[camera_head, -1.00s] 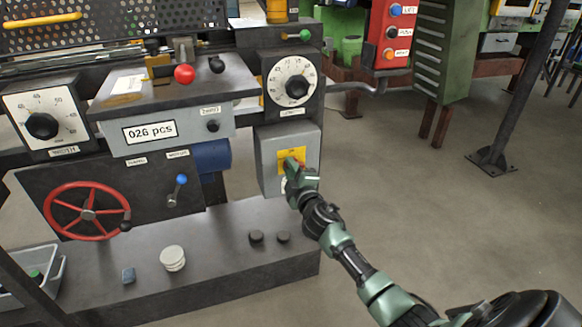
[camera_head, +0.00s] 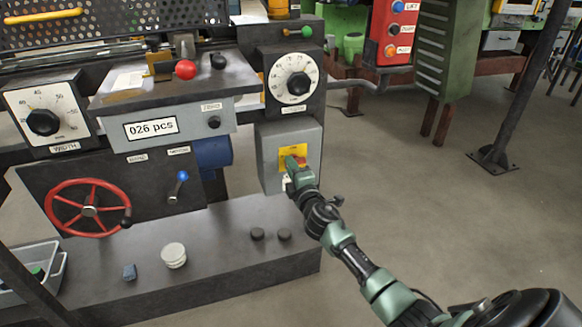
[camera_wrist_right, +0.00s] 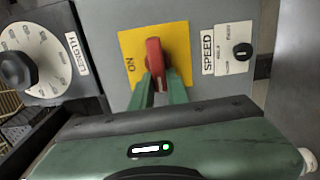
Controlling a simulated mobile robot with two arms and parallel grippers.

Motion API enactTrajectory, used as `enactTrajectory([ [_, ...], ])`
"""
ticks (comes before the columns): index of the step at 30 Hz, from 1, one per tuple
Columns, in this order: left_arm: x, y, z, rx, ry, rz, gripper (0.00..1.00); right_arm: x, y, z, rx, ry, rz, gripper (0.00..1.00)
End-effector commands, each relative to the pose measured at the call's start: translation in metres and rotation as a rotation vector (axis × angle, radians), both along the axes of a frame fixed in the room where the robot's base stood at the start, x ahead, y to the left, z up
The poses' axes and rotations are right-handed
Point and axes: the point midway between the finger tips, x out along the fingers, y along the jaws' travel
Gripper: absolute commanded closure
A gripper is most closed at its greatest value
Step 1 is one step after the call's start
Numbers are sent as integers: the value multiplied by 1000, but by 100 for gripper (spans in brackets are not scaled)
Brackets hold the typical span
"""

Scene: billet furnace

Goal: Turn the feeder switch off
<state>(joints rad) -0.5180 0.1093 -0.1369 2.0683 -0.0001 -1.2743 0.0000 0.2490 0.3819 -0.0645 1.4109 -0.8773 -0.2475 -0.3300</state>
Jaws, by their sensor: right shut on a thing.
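The feeder switch is a red handle (camera_wrist_right: 154,55) on a yellow plate (camera_wrist_right: 128,48) marked ON. The plate also shows in the head view (camera_head: 287,152), on the front of a grey box (camera_head: 272,142). My right gripper (camera_head: 296,166) is at the switch, and its green fingers (camera_wrist_right: 160,90) are shut on the red handle. In the wrist view the handle lies across the direction from the ON mark to the SPEED label. The fingers hide part of the handle and plate. My left gripper is not in view.
A LENGTH dial (camera_head: 295,76) sits just above the box. A SPEED knob (camera_wrist_right: 242,51) is beside the yellow plate in the wrist view. A red handwheel (camera_head: 62,207) and a blue-tipped lever (camera_head: 178,187) are to the left. The floor on the right is open.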

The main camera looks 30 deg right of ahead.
Motion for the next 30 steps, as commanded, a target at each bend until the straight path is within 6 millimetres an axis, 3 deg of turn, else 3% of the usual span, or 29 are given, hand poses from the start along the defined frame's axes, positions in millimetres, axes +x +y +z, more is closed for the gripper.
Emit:
enactTrajectory([
  [4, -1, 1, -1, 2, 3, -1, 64, -1, 0, -3, -4, 5, 0, 100],
  [5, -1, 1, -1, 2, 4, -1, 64, -1, 0, -3, -4, 5, 0, 79],
  [7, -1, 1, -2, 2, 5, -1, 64, -1, 0, -3, -3, 5, 0, 63],
  [19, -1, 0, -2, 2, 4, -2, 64, -7, 2, -1, 0, 3, 1, 63],
  [30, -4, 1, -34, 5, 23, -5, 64, -65, 16, -2, -1, 4, 0, 63],
])
